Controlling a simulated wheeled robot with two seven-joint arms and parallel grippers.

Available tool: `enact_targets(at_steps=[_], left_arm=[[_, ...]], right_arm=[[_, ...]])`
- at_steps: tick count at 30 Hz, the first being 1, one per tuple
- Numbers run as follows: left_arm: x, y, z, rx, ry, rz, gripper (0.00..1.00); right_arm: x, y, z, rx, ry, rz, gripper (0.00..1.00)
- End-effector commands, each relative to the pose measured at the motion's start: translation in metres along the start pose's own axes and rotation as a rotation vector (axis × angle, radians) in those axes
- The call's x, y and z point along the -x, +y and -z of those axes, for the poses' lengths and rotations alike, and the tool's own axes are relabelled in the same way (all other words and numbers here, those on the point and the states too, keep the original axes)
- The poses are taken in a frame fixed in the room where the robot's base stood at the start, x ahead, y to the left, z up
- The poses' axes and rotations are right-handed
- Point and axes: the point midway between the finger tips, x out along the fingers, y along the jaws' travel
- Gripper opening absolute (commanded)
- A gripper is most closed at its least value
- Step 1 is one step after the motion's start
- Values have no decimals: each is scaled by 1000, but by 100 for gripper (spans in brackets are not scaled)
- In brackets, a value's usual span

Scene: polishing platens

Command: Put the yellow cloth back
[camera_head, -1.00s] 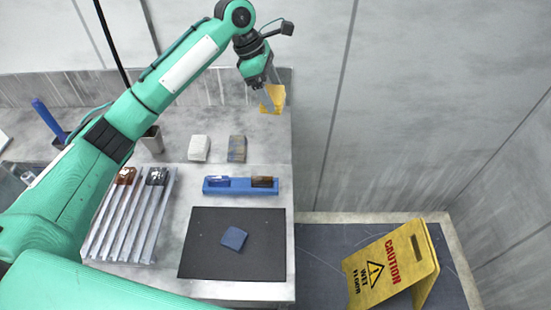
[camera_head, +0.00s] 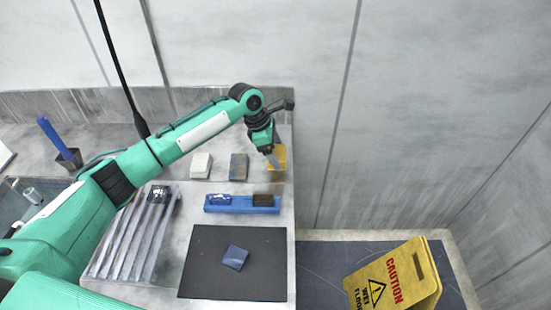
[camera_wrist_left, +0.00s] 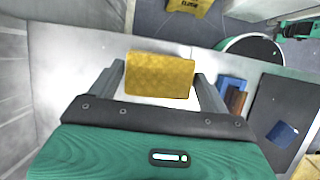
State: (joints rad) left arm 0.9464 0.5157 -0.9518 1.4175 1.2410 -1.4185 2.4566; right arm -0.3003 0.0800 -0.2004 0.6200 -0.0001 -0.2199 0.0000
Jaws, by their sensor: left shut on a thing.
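The yellow cloth (camera_head: 280,157) is a small folded yellow piece, held in my left gripper (camera_head: 272,158) near the right edge of the bench. In the left wrist view the cloth (camera_wrist_left: 160,75) spans the gap between the two fingers, which are shut on it. Whether the cloth touches the bench top cannot be told. A blue cloth (camera_head: 235,257) lies on the black mat (camera_head: 205,245). A white block (camera_head: 201,165) and a grey-brown block (camera_head: 238,167) stand in a row left of the gripper. My right gripper is not in view.
A blue holder (camera_head: 240,210) with two small pieces sits in front of the gripper. A yellow caution sign (camera_head: 395,280) stands on the floor at right.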

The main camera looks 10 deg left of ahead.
Motion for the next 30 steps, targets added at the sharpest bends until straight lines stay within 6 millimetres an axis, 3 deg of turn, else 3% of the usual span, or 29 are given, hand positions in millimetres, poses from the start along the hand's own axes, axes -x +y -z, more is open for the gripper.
enact_targets(at_steps=[9, 20, 21, 23, 30], left_arm=[[-36, 0, 15, 0, 1, 1, 61], [-40, -1, 17, 0, 0, 1, 61], [-41, 0, 17, -1, 1, 1, 85], [-41, 0, 17, -1, 1, 0, 97], [-41, 0, 17, -1, 0, 0, 100]], right_arm=[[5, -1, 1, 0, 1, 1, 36], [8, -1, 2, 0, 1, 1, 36], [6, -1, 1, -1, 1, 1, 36], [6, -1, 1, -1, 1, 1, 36], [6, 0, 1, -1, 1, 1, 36]])
